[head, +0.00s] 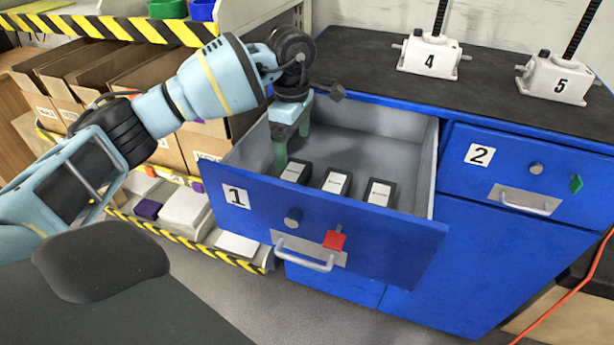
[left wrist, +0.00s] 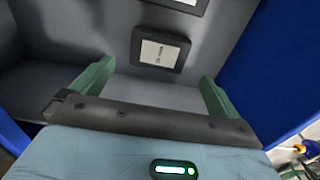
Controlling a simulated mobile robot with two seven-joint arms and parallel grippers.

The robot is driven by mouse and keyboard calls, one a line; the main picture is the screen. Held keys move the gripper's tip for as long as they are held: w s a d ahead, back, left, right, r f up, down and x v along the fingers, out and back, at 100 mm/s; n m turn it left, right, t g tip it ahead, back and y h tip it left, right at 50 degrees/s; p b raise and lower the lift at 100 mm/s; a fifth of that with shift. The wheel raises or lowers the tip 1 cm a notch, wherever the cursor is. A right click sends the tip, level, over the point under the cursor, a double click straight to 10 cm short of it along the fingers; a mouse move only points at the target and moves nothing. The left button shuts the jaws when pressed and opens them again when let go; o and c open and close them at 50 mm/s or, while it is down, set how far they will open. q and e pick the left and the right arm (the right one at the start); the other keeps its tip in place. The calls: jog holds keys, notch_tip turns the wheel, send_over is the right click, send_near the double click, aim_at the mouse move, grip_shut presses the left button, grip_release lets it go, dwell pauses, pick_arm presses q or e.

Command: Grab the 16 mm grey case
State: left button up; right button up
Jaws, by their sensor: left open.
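Drawer 1 (head: 335,215) is pulled open. In it lie three dark cases with white labels: a left one (head: 296,172), a middle one (head: 337,182) and a right one (head: 380,192). The print is too small to read, so I cannot tell which is the 16 mm grey case. My left gripper (head: 292,150) reaches down into the drawer beside the left case, its green fingers apart and empty. In the left wrist view the open fingers (left wrist: 157,78) have one case (left wrist: 160,50) just beyond them, and part of another case (left wrist: 178,3) at the top edge. My right gripper is not in view.
The blue cabinet's black top (head: 375,65) carries jack 4 (head: 430,56) and jack 5 (head: 556,78). Drawer 2 (head: 527,178) is shut. Cardboard boxes (head: 205,145) stand on a shelf to the left. The drawer walls rise around the cases.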

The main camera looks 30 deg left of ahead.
aim_at(293, 172)
pick_arm(q)
jog(key=shift+s+f, duration=0.15)
jog(key=shift+f, duration=0.85)
jog(key=shift+a+f, duration=0.2)
jog(key=shift+f, duration=2.65)
jog(key=shift+c, duration=0.4)
jog(key=shift+r, duration=0.1)
jog(key=c, duration=0.9)
jog(key=shift+o, duration=0.2)
notch_tip(293, 172, up, 10)
